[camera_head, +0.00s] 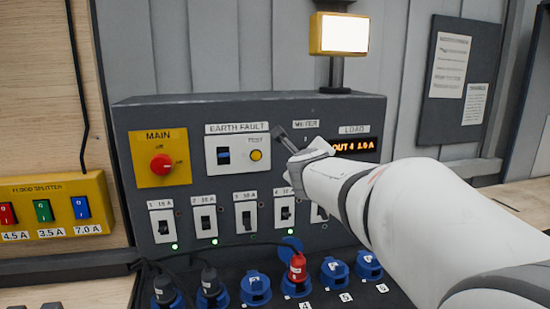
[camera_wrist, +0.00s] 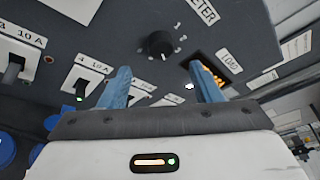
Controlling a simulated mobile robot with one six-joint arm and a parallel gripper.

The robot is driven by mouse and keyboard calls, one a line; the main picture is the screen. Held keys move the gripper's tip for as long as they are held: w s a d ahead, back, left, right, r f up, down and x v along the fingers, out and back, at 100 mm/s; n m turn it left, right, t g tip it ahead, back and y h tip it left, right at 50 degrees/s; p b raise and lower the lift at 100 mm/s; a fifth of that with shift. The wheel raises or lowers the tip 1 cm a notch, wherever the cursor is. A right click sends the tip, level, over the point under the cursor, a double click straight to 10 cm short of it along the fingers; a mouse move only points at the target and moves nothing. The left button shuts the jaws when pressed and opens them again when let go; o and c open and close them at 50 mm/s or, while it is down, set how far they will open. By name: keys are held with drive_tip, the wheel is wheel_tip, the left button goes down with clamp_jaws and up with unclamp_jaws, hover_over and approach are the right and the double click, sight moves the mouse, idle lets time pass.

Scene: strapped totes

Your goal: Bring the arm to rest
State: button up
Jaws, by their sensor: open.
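My gripper (camera_head: 284,134) is at the front of the dark grey panel (camera_head: 200,118), between the earth fault section (camera_head: 238,154) and the load display (camera_head: 350,147). My white arm reaches in from the lower right and hides part of the panel. In the wrist view my gripper (camera_wrist: 162,78) has its two blue-looking fingers apart, with nothing held between them. A black knob (camera_wrist: 160,44) under the meter label shows beyond the fingertips. Whether a finger touches the panel I cannot tell.
A row of breaker switches (camera_head: 204,219) runs below, some with green lights. Blue sockets (camera_head: 255,288) line the bottom; a red plug (camera_head: 297,268) and dark plugs with cables are in some. A lit lamp (camera_head: 342,35) stands above. A flood splitter box (camera_head: 55,205) is at left.

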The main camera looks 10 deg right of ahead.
drive_tip(key=s+a+f+n+g+y, duration=0.6)
drive_tip(key=s+a+f+n, duration=0.7)
drive_tip(key=n, duration=0.6)
drive_tip(key=s+d+f+n+g, duration=0.1)
drive_tip(key=s+f+n+g, duration=0.2)
drive_tip(key=s+f+n, duration=0.2)
drive_tip(key=s+d+f+n+g+h, duration=0.1)
drive_tip(key=s+f+n, duration=0.4)
drive_tip(key=s, duration=0.5)
wheel_tip(320, 180, down, 2)
drive_tip(key=shift+d+f+n+g, duration=0.1)
drive_tip(key=shift+d+n+g, duration=0.3)
drive_tip(key=shift+d+g, duration=0.55)
drive_tip(key=shift+a, duration=0.2)
